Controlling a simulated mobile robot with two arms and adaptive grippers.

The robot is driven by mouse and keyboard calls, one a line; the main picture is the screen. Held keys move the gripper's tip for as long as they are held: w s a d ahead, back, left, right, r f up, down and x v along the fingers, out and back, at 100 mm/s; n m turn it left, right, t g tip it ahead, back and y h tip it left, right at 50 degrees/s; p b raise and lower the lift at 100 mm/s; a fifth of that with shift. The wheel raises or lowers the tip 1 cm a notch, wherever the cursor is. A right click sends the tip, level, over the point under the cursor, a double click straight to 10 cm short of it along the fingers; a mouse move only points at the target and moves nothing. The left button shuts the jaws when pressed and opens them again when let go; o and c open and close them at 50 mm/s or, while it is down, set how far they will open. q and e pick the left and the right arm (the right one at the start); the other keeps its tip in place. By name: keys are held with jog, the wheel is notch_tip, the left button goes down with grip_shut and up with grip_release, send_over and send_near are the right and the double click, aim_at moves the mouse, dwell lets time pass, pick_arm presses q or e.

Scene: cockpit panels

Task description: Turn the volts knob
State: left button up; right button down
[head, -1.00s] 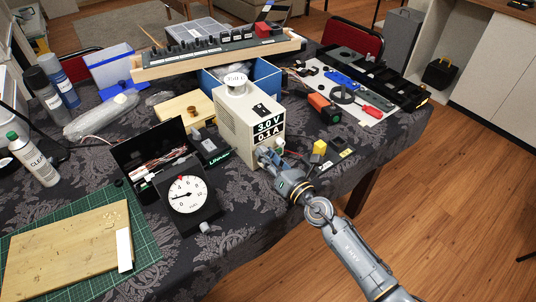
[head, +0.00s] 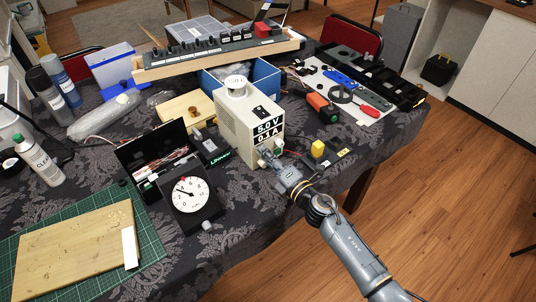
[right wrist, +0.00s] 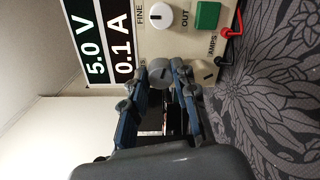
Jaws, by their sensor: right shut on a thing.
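The cream power supply (head: 236,128) stands upright on the table, and its display (head: 268,132) reads 5.0 V and 0.1 A. My right gripper (head: 267,158) is at the lower part of its front panel. In the right wrist view, its two fingers (right wrist: 161,82) are closed around the sides of the grey volts knob (right wrist: 160,73). The knob's label is mostly hidden by a finger. The white FINE knob (right wrist: 158,17) and another grey knob (right wrist: 205,71) by the AMPS label are beside it, apart from the fingers. My left gripper is not in view.
A green OUT button (right wrist: 208,15) and red and black leads (right wrist: 228,33) are close to the fingers. A dial gauge (head: 188,195) stands front left of the supply. The patterned cloth in front is mostly clear.

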jog(key=shift+m, duration=0.3)
dwell(0.4)
jog(key=c, duration=1)
grip_release()
jog(key=shift+c, duration=0.2)
jog(key=v, duration=0.8)
